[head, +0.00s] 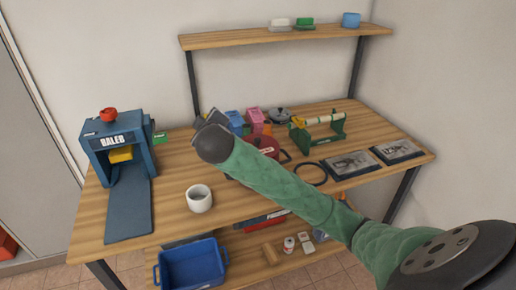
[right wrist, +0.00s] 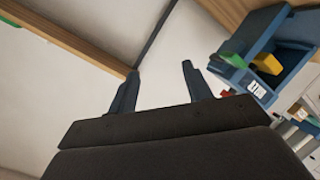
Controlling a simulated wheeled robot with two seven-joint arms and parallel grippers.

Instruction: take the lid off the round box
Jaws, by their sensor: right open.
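A red round box (head: 267,144) stands on the workbench, just behind my right forearm. My arm hides its lower front, and I cannot clearly make out its lid. My right gripper (head: 207,121) is above the bench, to the left of the red box and apart from it; the wrist hides most of it in the head view. In the right wrist view its two fingers (right wrist: 160,68) are spread, with only bare wall between them. My left gripper is in neither view.
A blue baler (head: 121,140) stands at the bench's left, also in the right wrist view (right wrist: 262,62). A white mug (head: 199,199) is near the front edge. A green stand (head: 318,132), a black ring (head: 310,174) and flat trays (head: 351,163) are on the right.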

